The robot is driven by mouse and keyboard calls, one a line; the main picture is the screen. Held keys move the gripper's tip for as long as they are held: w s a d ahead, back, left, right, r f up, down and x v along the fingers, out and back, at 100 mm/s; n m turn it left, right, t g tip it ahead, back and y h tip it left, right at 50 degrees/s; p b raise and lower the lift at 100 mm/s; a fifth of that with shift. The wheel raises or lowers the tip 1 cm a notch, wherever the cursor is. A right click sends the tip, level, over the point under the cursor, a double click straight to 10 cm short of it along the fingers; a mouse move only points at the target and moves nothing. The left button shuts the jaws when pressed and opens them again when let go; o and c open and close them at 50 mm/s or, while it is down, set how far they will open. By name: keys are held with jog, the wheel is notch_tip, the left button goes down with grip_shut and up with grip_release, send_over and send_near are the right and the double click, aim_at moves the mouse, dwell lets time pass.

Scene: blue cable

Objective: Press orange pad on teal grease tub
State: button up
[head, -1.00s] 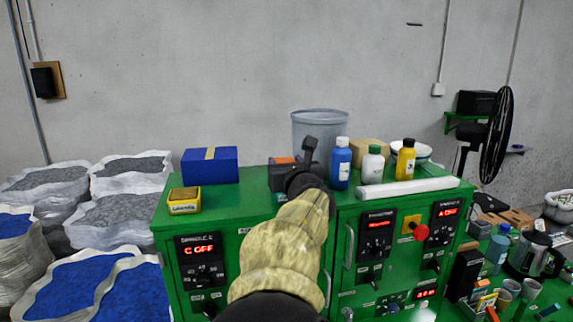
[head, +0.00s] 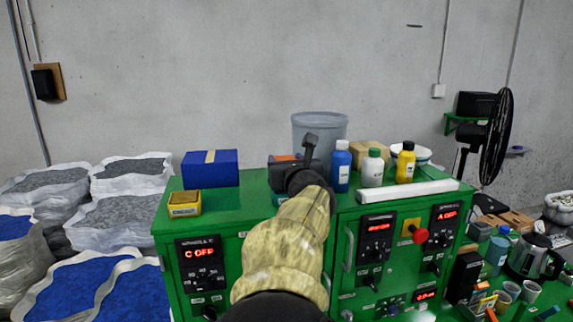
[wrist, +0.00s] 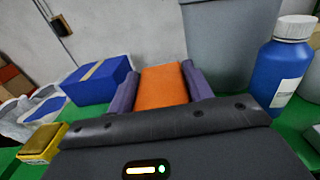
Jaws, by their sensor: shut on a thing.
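The orange pad (wrist: 162,88) lies between the two purple fingers of my gripper (wrist: 160,70) in the wrist view, and the gripper is shut on it. In the head view my gripper (head: 296,168) is over the green cabinet top, and a bit of the orange pad (head: 283,158) shows at its left. A large grey-blue tub (head: 320,124) stands behind the gripper and also shows upper right in the wrist view (wrist: 232,50). Whether the pad touches anything ahead of it cannot be told.
The green cabinet (head: 240,207) holds a blue box (head: 210,168) and a yellow tin (head: 184,203) on the left. A blue bottle (head: 341,168), a green-capped white bottle (head: 373,169) and a yellow bottle (head: 405,164) stand close right. A white bar (head: 408,192) lies in front.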

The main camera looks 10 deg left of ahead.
jog(key=shift+r+p, duration=1.45)
jog(key=shift+r, duration=1.3)
